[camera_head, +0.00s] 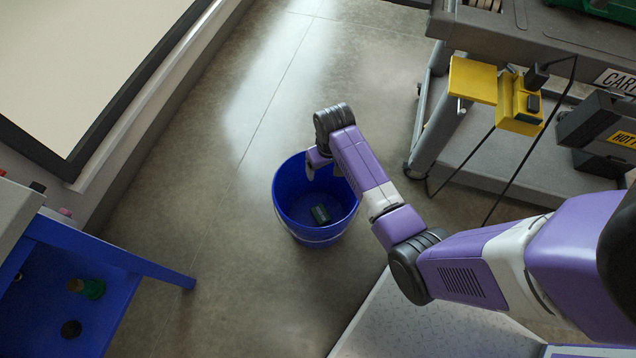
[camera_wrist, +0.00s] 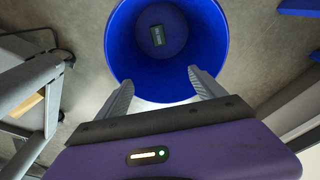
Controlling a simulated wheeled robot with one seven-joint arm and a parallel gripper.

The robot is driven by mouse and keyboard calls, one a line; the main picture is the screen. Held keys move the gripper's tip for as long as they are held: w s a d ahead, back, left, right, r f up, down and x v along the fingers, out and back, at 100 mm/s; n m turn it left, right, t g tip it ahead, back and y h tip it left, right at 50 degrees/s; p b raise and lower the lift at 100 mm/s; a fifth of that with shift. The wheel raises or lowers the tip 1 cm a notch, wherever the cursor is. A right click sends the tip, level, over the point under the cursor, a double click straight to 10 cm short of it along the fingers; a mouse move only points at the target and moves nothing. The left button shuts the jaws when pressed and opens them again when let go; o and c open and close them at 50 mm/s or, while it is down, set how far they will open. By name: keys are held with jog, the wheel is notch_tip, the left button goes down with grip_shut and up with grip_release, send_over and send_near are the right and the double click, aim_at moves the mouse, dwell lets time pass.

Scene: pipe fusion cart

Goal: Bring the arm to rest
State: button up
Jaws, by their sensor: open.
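My arm reaches out from the lower right in the head view, bent at the elbow, with its wrist over a blue bucket (camera_head: 296,230). In the wrist view my gripper (camera_wrist: 158,82) has its two fingers spread apart with nothing between them. The fingers point toward the near rim of the bucket (camera_wrist: 116,48). A small dark block (camera_wrist: 158,36) with pale marking lies on the bucket's floor, and it also shows in the head view as a dark piece (camera_head: 320,214).
A grey cart (camera_head: 560,40) with a yellow bracket (camera_head: 519,105), a hanging cable and a black "HOT" unit (camera_head: 600,135) stands at the right. A blue bin (camera_head: 60,300) with small parts is at the lower left. The floor around the bucket is clear.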

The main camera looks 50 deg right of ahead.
jog(key=shift+s+r, duration=0.1)
jog(key=shift+r, duration=0.7)
